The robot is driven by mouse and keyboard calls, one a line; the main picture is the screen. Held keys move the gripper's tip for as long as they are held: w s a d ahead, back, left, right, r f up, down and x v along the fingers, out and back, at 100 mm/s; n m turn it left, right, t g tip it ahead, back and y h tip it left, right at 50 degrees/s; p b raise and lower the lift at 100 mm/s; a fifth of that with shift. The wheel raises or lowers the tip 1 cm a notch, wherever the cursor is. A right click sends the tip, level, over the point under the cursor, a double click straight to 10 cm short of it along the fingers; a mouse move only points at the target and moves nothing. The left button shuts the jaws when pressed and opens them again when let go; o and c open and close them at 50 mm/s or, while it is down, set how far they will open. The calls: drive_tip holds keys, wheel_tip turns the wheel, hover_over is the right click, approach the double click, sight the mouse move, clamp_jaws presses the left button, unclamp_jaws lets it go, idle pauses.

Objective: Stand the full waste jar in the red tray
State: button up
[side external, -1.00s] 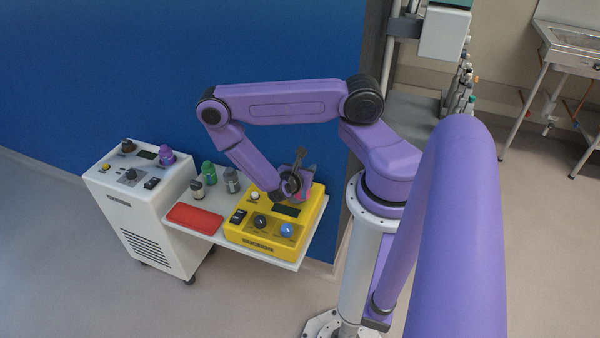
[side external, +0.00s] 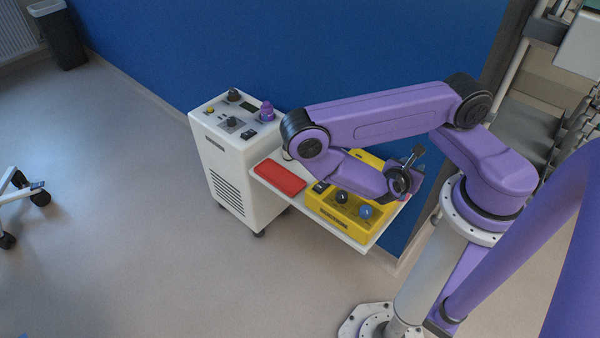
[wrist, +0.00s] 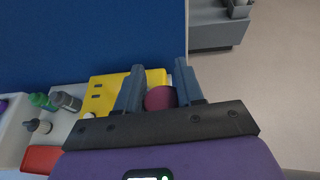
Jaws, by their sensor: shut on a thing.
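The red tray (side external: 281,178) lies at the left front of the white shelf and looks empty; it also shows in the wrist view (wrist: 40,159). My gripper (wrist: 160,84) is shut on a round maroon thing (wrist: 160,98), of which only the rounded end shows. I cannot tell its contents. In the side view my gripper (side external: 405,190) is by the right end of the yellow unit, away from the tray. In the wrist view a green bottle (wrist: 42,101), a grey jar (wrist: 67,102) and a pale, dark-capped jar (wrist: 38,126) stand behind the tray.
The yellow unit (side external: 340,215) with knobs fills the shelf's right part. A white cabinet (side external: 228,165) with knobs and a purple piece (side external: 266,112) on top adjoins the shelf's left. A blue wall (side external: 240,50) stands behind. My forearm hides part of the shelf.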

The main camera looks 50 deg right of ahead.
drive_tip(key=w+a+f+n+t+y, duration=0.1)
drive_tip(key=w+a+n+t+y, duration=0.25)
drive_tip(key=w, duration=0.45)
drive_tip(key=w+a+f+n+t+y, duration=0.1)
drive_tip(key=w+a+n+t+y, duration=0.15)
drive_tip(key=w+n+t, duration=0.4)
drive_tip(key=w+a+f+n+t+y, duration=0.1)
drive_tip(key=w+a+n+t+y, duration=0.2)
drive_tip(key=w, duration=0.7)
drive_tip(key=w+f+g, duration=0.1)
drive_tip(key=w+f, duration=1.2)
drive_tip(key=w, duration=0.1)
drive_tip(key=shift+d+f, duration=0.15)
drive_tip(key=shift+d, duration=0.2)
drive_tip(key=shift+f, duration=0.15)
drive_tip(key=o, duration=1.1)
